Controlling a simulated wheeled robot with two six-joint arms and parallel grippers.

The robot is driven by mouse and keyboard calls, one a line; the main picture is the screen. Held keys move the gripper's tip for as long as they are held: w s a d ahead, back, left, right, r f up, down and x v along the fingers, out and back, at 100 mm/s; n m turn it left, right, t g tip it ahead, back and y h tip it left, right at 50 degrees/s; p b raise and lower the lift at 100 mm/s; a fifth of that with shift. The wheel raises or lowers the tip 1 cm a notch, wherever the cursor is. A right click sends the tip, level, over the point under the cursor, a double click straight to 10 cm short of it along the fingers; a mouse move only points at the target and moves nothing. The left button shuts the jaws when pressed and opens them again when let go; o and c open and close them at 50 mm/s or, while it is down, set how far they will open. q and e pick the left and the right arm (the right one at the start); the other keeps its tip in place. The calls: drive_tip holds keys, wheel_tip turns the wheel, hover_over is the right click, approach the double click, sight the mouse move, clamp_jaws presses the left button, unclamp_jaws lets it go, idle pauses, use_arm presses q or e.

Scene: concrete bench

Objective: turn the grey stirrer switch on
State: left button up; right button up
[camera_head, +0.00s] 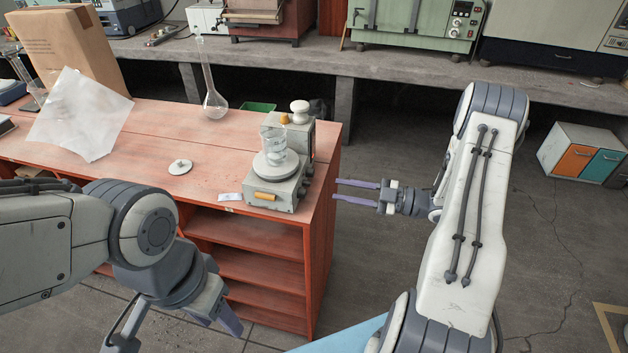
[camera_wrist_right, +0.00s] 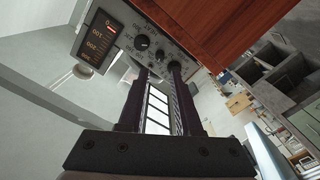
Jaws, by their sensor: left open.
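The grey stirrer (camera_head: 285,193) stands at the right end of the red-brown bench, with a glass beaker (camera_head: 274,142) on its round plate. An orange part (camera_head: 265,196) is on its near face. My right gripper (camera_head: 336,190) is open and empty, right of the stirrer and apart from it, its fingers pointing left. In the right wrist view, its fingers (camera_wrist_right: 157,70) reach toward a grey panel (camera_wrist_right: 125,35) with dark knobs (camera_wrist_right: 141,43) and a dial. I cannot tell whether they touch it. My left gripper (camera_head: 217,318) is open and empty, low in front of the bench.
A grey unit with a white knob (camera_head: 299,107) stands behind the beaker. A round-bottom flask (camera_head: 214,100), a small white disc (camera_head: 180,167), a white sheet (camera_head: 80,115) and a cardboard box (camera_head: 65,45) are on the bench (camera_head: 140,180).

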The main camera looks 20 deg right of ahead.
sight(307, 184)
drive_tip(key=p+x, duration=0.1)
drive_tip(key=x, duration=0.6)
drive_tip(key=shift+w+a, duration=0.1)
drive_tip(key=shift+a, duration=0.1)
clamp_jaws()
